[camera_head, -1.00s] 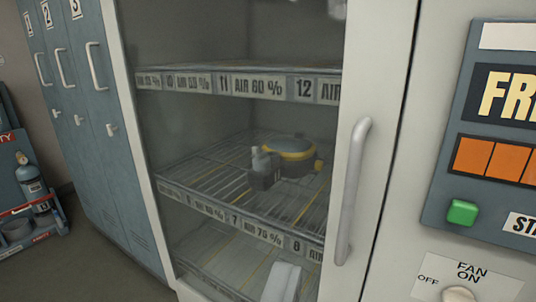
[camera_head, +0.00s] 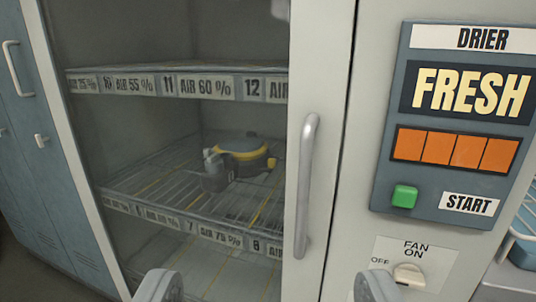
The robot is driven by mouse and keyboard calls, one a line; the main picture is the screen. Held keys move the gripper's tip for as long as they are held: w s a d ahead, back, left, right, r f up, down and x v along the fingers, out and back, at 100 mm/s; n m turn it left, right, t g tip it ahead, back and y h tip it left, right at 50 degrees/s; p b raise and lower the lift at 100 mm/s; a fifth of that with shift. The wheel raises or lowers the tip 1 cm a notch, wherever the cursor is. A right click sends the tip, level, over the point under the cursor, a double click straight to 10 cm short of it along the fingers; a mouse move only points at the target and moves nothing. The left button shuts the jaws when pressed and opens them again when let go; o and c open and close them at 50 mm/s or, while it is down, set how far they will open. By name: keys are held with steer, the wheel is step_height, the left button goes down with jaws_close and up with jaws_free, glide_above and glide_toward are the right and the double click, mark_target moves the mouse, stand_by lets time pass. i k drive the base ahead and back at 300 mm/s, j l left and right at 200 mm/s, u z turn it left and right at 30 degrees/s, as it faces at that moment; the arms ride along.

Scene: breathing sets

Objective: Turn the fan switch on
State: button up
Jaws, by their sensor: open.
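The fan switch (camera_head: 409,275) is a small cream knob at the lower right, on a white plate (camera_head: 440,258) marked "FAN", "ON" and "OFF". "ON" is printed above the knob and "OFF" to its left. Which way the knob is set I cannot tell. My gripper (camera_head: 265,288) shows as two grey fingertips at the bottom edge, wide apart with nothing between them. Its right finger is left of and below the switch in the picture, apart from it as far as I can see.
A drier panel (camera_head: 388,180) with a green start button (camera_head: 404,196) is above the switch. Left of it is a glass cabinet door with a vertical handle (camera_head: 306,185). Inside, a yellow and grey mask (camera_head: 243,155) lies on a wire shelf. Blue lockers (camera_head: 35,150) stand far left.

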mark_target(408, 274)
steer(key=k+j, duration=0.25)
steer(key=k, duration=0.25)
steer(key=k+j+z, duration=0.1)
steer(key=k+j, duration=0.15)
steer(key=k, duration=0.25)
